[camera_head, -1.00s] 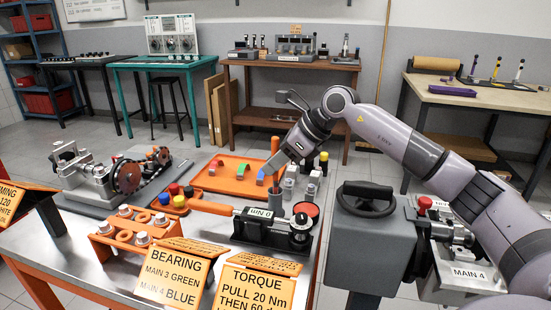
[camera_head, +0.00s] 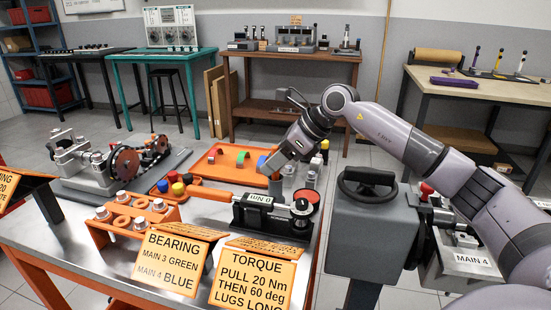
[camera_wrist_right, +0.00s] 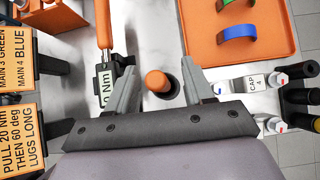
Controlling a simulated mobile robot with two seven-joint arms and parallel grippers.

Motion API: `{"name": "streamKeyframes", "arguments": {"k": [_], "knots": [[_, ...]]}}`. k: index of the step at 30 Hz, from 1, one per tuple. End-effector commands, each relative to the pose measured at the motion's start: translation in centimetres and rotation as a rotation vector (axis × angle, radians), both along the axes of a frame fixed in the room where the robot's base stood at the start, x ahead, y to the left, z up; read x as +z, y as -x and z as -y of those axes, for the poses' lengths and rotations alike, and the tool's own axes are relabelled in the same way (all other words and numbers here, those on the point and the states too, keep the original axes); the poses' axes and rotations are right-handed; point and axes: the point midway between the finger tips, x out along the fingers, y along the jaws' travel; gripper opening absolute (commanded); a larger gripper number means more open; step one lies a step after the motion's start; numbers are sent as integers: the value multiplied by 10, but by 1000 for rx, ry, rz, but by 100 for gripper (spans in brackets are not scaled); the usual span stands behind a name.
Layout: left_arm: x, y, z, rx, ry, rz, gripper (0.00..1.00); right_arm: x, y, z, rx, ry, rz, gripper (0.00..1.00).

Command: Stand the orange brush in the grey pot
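The orange brush (camera_wrist_right: 157,81) shows end-on in the right wrist view, between the two fingers of my right gripper (camera_wrist_right: 163,88). It stands in the grey pot (camera_wrist_right: 172,96), whose dark rim shows around its lower part, and it looks slightly tilted. The fingers are spread, with a gap on both sides of the brush. In the head view the right gripper (camera_head: 275,170) is above the grey pot (camera_head: 275,188), and the brush is mostly hidden by the gripper there. My left gripper is not in view.
A torque tool (camera_head: 250,207) with an orange handle lies left of the pot. An orange tray (camera_head: 215,170) with coloured bearing shells is behind it. Small caps and bottles (camera_wrist_right: 272,85) stand close on the right. Signs (camera_head: 255,280) stand along the front edge.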

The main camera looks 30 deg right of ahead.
Motion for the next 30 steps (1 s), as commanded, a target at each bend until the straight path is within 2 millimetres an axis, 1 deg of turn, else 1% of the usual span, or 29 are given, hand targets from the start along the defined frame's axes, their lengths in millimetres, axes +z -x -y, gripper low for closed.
{"name": "streamKeyframes", "arguments": {"k": [5,8,15,18,22,30], "knots": [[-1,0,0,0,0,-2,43,3,2,2,-1,1,0,52],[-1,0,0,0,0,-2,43,13,8,8,-1,2,1,52],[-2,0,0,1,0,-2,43,42,28,25,-2,1,1,52],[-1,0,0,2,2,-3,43,50,33,29,-1,0,2,52],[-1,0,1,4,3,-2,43,53,36,31,0,0,0,52],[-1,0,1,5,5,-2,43,54,36,31,0,0,0,52]]}}
